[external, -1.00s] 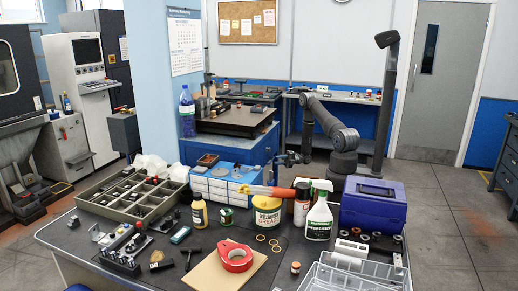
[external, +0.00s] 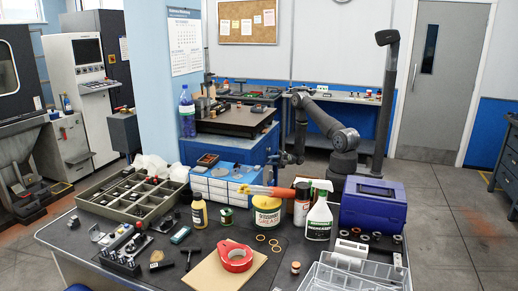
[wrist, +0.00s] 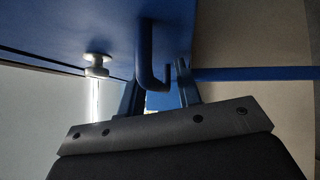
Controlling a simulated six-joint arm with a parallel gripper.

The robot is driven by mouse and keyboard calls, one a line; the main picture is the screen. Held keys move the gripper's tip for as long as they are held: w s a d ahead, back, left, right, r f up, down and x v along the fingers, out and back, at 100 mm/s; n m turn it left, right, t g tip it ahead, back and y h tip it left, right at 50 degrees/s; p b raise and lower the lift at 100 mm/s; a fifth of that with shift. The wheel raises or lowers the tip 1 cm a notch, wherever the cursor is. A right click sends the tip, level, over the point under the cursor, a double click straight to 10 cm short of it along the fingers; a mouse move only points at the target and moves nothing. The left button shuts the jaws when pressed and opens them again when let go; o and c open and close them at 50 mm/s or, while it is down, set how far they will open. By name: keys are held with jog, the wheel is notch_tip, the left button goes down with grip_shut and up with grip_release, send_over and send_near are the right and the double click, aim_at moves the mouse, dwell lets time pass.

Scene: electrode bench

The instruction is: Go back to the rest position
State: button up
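My gripper (external: 273,160) hangs low on the far side of the bench, beside the blue drawer cabinet (external: 226,148), at the end of my dark arm. It is small and partly hidden in the external view. In the wrist view, the two fingers of my gripper (wrist: 160,92) stand apart with a gap between them and no held object visible. A dark hook-shaped piece (wrist: 149,58) shows just beyond the fingers, against a blue surface. I cannot tell from the wrist view whether it touches them.
A tall dark post (external: 384,120) stands right of my arm. Open floor lies at the right.

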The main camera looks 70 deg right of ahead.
jog(key=v, duration=1.7)
jog(key=x, duration=1.7)
jog(key=shift+a, duration=0.15)
jog(key=s, duration=2.4)
jog(key=shift+w, duration=0.1)
jog(key=w, duration=1.3)
jog(key=shift+w, duration=0.25)
jog(key=shift+s, duration=0.1)
